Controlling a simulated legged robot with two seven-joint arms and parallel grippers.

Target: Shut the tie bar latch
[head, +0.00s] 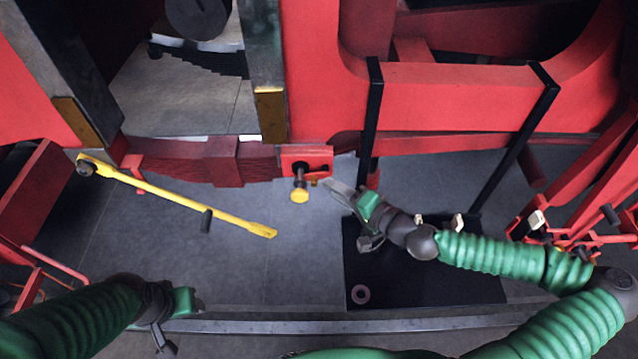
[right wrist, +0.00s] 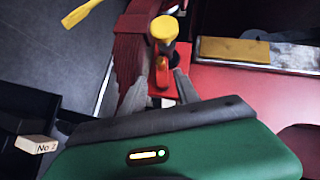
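The yellow tie bar (head: 180,197) slants down to the right from a dark pivot at the left. A black grip stands on it, and its free end is apart from the red latch plate (head: 318,155). A black pin with a yellow knob (head: 299,195) sticks out of this plate, with a small orange-yellow tab (head: 314,182) beside it. My right gripper (head: 333,187) is just right of the knob. In the right wrist view its fingers (right wrist: 160,92) are apart, with the knob (right wrist: 165,28) and orange tab (right wrist: 162,72) ahead between them. My left gripper (head: 170,322) hangs low at the left; its fingers are unclear.
A black stand with two uprights (head: 370,120) rises right of the latch, above a dark base plate (head: 425,280). Red frame beams (head: 450,95) run across the back. Red levers (head: 590,180) stand at the right. The grey floor (head: 240,275) under the bar is clear.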

